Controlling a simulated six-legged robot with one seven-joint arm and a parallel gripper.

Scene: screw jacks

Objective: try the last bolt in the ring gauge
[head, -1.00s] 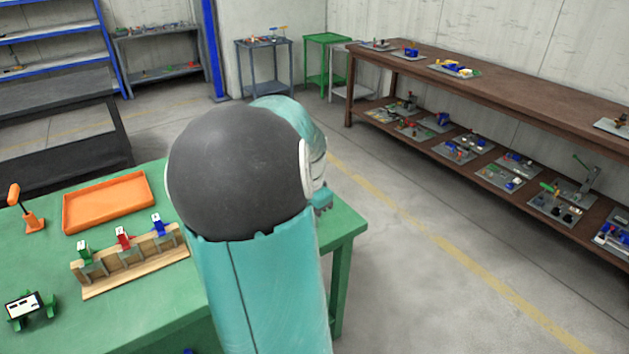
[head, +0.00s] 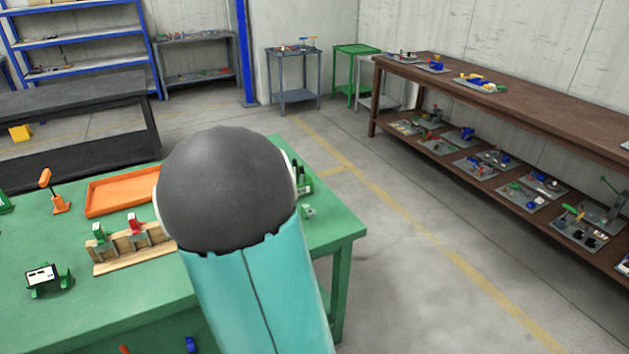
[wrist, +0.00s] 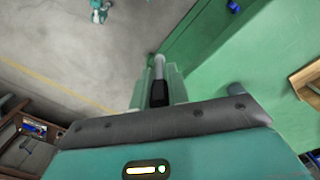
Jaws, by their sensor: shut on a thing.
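In the wrist view my gripper (wrist: 156,84) is shut on a bolt (wrist: 159,68) with a grey shank and a dark lower part. The bolt stands between the two green fingers, with the shank end pointing away from the wrist. Behind it are the green table's edge and the grey floor. In the head view my large arm covers the gripper and the bolt. I cannot pick out the ring gauge for certain.
The green table (head: 110,300) holds an orange tray (head: 122,192), a wooden rack (head: 132,258) with green and red pieces, an orange-handled clamp (head: 56,192) and a green stand (head: 42,278) with a white plate. Open floor (head: 420,290) lies to the right, before a brown bench (head: 500,105).

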